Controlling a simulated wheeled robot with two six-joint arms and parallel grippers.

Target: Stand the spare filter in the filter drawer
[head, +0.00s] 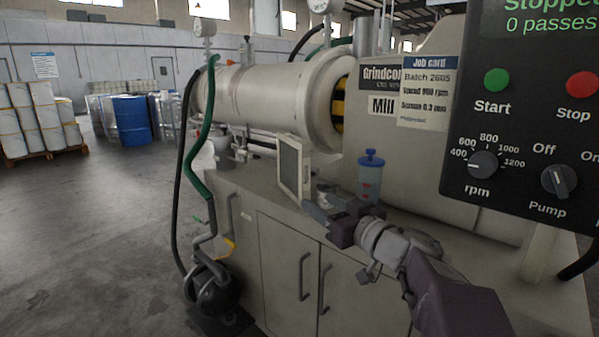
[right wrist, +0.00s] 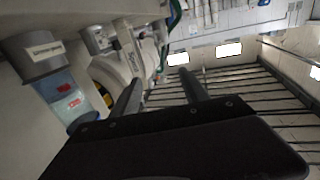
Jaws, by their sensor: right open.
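My right gripper (head: 318,196) is open and empty above the front edge of the mill's cabinet; both fingers also show apart in the right wrist view (right wrist: 162,88). A flat, pale, framed panel (head: 294,167) stands upright just beyond its fingertips; I cannot tell whether they touch, or whether this panel is the spare filter. A translucent blue canister (head: 369,183) with a blue lid and red marks stands on the cabinet top behind the gripper. It appears to be the labelled vessel at left in the wrist view (right wrist: 62,92). No filter drawer can be made out. My left gripper is out of view.
The pale mill barrel (head: 265,95) lies above the cabinet (head: 280,255), which has two doors with upright handles. A control panel (head: 530,110) juts in at upper right. Hoses and a dark pump (head: 212,285) stand at the left end. The floor (head: 90,240) further left is clear.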

